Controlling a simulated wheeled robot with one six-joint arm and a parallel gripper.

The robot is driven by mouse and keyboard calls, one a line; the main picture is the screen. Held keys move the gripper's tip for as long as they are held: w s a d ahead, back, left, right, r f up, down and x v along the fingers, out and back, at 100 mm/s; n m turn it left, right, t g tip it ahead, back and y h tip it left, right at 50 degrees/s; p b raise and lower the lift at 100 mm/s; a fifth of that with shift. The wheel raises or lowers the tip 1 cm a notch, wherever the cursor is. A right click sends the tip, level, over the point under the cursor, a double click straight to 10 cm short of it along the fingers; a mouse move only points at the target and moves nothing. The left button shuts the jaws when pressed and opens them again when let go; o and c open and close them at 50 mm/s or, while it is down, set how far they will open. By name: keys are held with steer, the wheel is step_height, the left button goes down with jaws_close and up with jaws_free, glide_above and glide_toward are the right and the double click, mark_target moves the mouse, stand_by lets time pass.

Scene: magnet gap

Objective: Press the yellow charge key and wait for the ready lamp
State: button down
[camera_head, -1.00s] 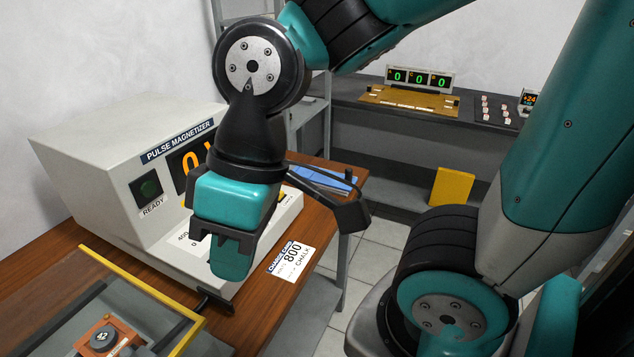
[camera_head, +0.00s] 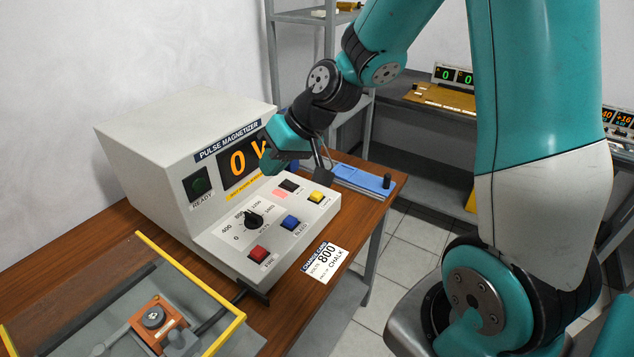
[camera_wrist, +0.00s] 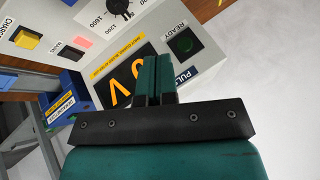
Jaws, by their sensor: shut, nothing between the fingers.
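The pulse magnetizer (camera_head: 165,140) is a pale box on the wooden bench, its display (camera_head: 243,163) reading 0 V. The yellow charge key (camera_head: 317,196) sits at the right of its sloped panel; it also shows at the upper left of the wrist view (camera_wrist: 27,38). The ready lamp (camera_head: 199,183) is dark green and looks unlit, also in the wrist view (camera_wrist: 185,42). My gripper (camera_head: 270,167) is shut and empty, in front of the display's right part, above and left of the yellow key, apart from it. Its teal fingers (camera_wrist: 154,72) lie together in the wrist view.
A red key (camera_head: 259,254), a blue key (camera_head: 290,222), a black dial (camera_head: 253,219) and a pinkish patch (camera_head: 280,194) share the panel. A card reading 800 volts (camera_head: 325,262) lies in front. A yellow-edged clear guard (camera_head: 190,275) stands at lower left. A blue item (camera_head: 360,180) lies behind right.

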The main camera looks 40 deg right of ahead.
steer(key=w+d+f+m+t+p, duration=0.25)
steer(key=w+d, duration=0.25)
steer(key=d, duration=0.4)
steer(key=m+t+h, duration=0.1)
steer(key=m+h, duration=0.1)
glide_above(318, 193)
step_height(318, 193, down, 3)
steer(key=shift+w+f, duration=0.1)
steer(key=shift+f, duration=0.15)
steer(key=shift+f, duration=0.15)
step_height(318, 193, down, 8)
steer(key=b, duration=0.6)
steer(key=shift+f+b, duration=0.25)
steer(key=shift+b, duration=0.1)
stand_by(0.5)
steer(key=shift+f+b, duration=0.4)
